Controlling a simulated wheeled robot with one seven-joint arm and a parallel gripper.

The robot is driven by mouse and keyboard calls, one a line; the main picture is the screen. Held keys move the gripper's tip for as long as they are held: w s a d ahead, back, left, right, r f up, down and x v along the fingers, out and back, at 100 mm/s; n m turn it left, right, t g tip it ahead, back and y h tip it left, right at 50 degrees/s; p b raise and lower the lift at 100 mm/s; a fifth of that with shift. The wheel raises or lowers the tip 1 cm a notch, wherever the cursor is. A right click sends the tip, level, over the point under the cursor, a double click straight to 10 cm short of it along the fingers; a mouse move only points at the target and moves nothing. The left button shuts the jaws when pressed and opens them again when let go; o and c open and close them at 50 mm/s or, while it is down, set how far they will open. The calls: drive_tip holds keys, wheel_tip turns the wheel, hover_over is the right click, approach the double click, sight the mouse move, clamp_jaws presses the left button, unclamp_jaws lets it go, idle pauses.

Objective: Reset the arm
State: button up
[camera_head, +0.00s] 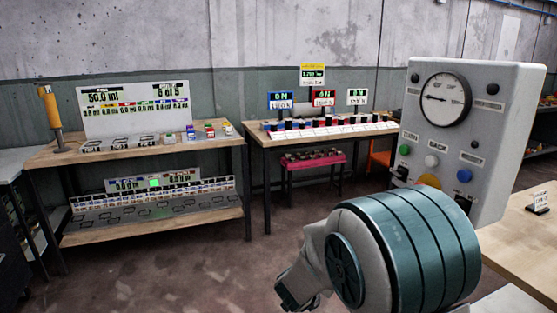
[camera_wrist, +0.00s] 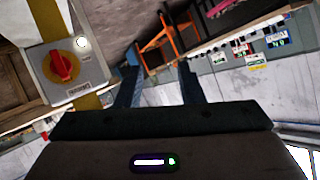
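My arm, grey with a teal ringed joint, reaches in from the lower right in the head view. The dark piece at its lower left end seems to be part of my gripper, but its fingers cannot be made out there. In the wrist view my gripper (camera_wrist: 157,85) shows two dark fingers spread apart with nothing between them. It is tilted, with the room appearing turned around it. A grey box with a red rotary knob (camera_wrist: 62,66) lies to the left of the fingers in that view, apart from them.
A grey panel with a gauge (camera_head: 500,85) stands behind my arm at right, close to it. A wooden table (camera_head: 525,245) is at lower right. A two-level bench (camera_head: 150,229) and a bench with displays (camera_head: 258,141) stand farther back. The floor (camera_head: 170,275) between is clear.

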drive_tip(key=s+a+r+n+g+y+p, duration=0.1)
drive_tip(key=s+a+r+n+y+p, duration=0.1)
drive_tip(key=s+r+n+y+p, duration=0.3)
drive_tip(key=s+a+r+n+g+y+p, duration=0.1)
drive_tip(key=s+a+r+y+p, duration=0.15)
drive_tip(key=r, duration=0.55)
drive_tip(key=s+d+r+n+g+p, duration=0.2)
drive_tip(key=s+d+r+g+p, duration=0.1)
drive_tip(key=s, duration=0.7)
drive_tip(key=s+d+r+n+g+h+p, duration=0.1)
drive_tip(key=s+d+r+g+p, duration=0.1)
drive_tip(key=s, duration=0.8)
drive_tip(key=shift+d+r+n+g+p, duration=0.45)
drive_tip(key=shift+d+g, duration=0.25)
drive_tip(key=shift+d, duration=0.25)
drive_tip(key=shift+w, duration=0.1)
